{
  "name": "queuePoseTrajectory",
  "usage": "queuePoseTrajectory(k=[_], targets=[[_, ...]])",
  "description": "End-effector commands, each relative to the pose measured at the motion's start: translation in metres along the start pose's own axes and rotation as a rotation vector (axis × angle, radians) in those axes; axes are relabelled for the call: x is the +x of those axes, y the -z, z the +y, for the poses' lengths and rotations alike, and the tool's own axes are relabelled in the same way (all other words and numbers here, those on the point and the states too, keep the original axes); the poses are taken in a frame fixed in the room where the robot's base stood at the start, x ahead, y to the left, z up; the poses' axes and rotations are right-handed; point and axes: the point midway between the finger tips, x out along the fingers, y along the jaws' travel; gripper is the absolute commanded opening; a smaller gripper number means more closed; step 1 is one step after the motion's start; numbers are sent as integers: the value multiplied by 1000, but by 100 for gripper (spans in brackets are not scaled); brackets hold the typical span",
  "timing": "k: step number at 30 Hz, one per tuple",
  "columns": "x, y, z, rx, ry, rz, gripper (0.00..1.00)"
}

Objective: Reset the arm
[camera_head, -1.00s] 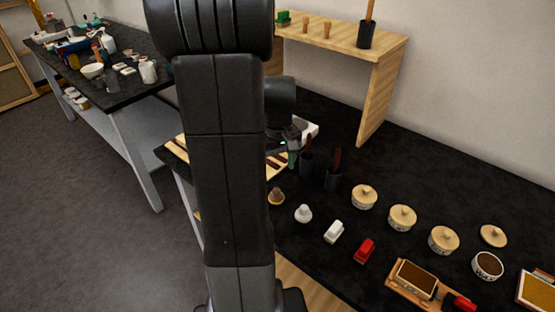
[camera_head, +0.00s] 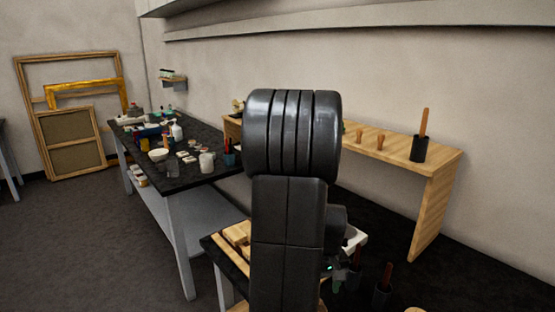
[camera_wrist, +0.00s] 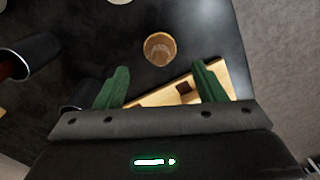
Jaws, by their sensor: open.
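My gripper (camera_wrist: 158,88) shows in the wrist view with its two green fingers spread wide apart, open, with nothing between the fingertips. It hangs above a black bench top (camera_wrist: 110,50). In the head view my own arm fills the middle, and the gripper is largely hidden behind it. A small green light and part of the wrist show just right of the arm, low in the picture.
A small brown cup-like object (camera_wrist: 160,48) stands beyond the fingers. A wooden tray (camera_wrist: 165,95) lies below them, and dark cylindrical holders are at left. A wooden shelf (camera_head: 437,168) rises at right. A cluttered dark table (camera_head: 190,175) stands at left.

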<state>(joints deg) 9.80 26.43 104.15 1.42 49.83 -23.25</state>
Motion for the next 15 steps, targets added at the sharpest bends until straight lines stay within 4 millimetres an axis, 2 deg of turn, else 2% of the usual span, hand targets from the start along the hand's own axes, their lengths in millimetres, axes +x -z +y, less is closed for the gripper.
queuePoseTrajectory(k=[3, 11, 15], targets=[[22, 0, 0, 0, 2, -4, 63], [65, -1, 0, 0, 1, -3, 63], [46, 1, 0, 0, -2, 6, 63]])
